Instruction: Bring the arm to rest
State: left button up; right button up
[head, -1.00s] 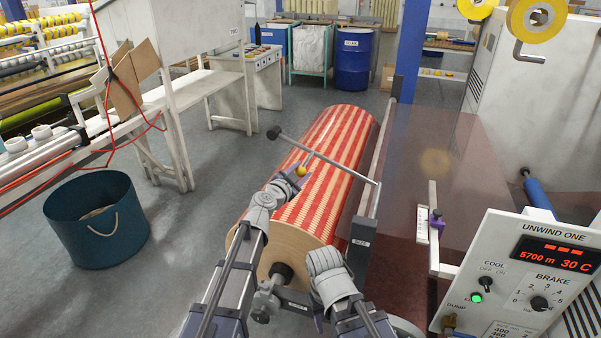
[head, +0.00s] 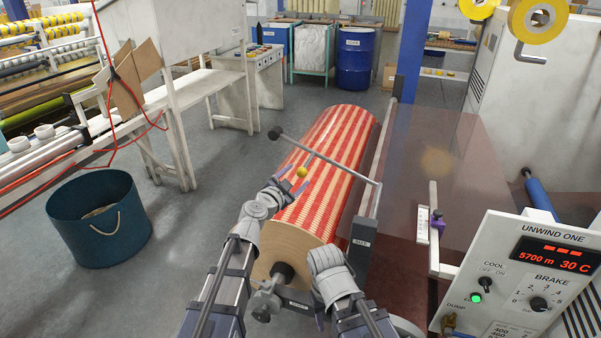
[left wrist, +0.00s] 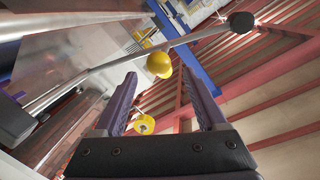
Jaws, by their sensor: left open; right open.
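My left gripper (head: 285,183) is open and empty, above the red-and-cream striped roll (head: 322,180). In the left wrist view its two purple fingers (left wrist: 160,75) stand apart. A yellow knob (head: 302,172) hangs from a grey bar (head: 328,161) just beyond the left fingertips. In the left wrist view the knob (left wrist: 159,64) shows past the fingers, not gripped. My right gripper (head: 322,320) is low in front of the roll's near end, pointing down; its fingers are mostly hidden by its own wrist.
A control panel (head: 522,262) stands at the right, beside a translucent sheet (head: 436,170). A blue bin (head: 92,225) stands on the floor at the left. A black ball (head: 274,132) ends the bar. The floor between bin and roll is clear.

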pick_arm(q)
jog(key=v, duration=0.3)
jog(key=shift+d, duration=0.1)
